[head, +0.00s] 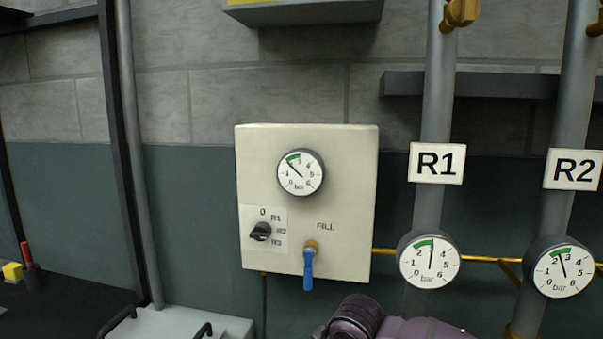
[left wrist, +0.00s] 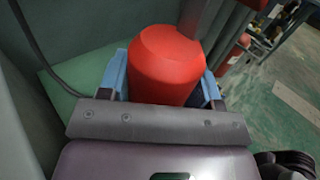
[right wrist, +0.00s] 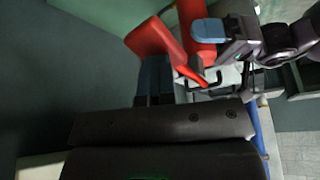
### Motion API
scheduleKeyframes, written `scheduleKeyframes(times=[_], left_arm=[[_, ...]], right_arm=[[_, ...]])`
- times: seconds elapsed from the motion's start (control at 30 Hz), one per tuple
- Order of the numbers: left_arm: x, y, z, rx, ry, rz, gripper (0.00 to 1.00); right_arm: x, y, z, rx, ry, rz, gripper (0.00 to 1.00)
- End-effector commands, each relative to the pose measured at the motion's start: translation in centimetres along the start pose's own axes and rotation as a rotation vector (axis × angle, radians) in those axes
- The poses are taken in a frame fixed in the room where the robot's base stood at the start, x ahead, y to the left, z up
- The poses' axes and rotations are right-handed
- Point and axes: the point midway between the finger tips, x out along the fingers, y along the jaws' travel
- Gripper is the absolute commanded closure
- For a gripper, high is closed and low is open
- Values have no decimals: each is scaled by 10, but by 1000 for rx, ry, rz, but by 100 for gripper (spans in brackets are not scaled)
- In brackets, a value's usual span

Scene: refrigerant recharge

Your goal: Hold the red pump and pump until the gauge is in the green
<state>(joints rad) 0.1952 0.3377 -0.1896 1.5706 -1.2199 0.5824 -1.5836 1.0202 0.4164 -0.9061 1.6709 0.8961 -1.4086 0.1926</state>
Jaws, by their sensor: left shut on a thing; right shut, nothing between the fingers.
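My left gripper (left wrist: 165,90) is shut on a red rounded block, part of the red pump (left wrist: 167,62), in the left wrist view. The right wrist view shows the pump as a slanted red piece (right wrist: 158,40) beside an upright red piece (right wrist: 196,35), with a blue finger of my left gripper (right wrist: 210,32) against the latter. My right gripper (right wrist: 154,82) is shut and empty, just below the slanted piece; contact is unclear. In the head view, the panel gauge (head: 301,173) has its needle up-left, near the low end of its green band. Pump and grippers are outside the head view.
The cream panel (head: 305,250) carries a black selector knob (head: 260,232) and a blue FILL handle (head: 308,270) pointing down. Pipes labelled R1 (head: 437,164) and R2 (head: 574,170) carry gauges (head: 429,260) (head: 562,268). A dark bench (head: 60,300) is at left.

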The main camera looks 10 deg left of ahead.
Motion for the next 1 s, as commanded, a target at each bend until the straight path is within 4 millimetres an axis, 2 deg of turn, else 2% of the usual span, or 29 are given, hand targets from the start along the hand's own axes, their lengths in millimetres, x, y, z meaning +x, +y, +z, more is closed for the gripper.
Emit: scheduleKeyframes(times=[0.17, 1.0], left_arm=[[1, -2, 0, 1, -1, -5, 92], [1, -1, 0, 0, -1, -2, 92]], right_arm=[[-5, -2, -3, -2, 3, -3, 100], [-55, -1, -24, -1, 1, -1, 100]])
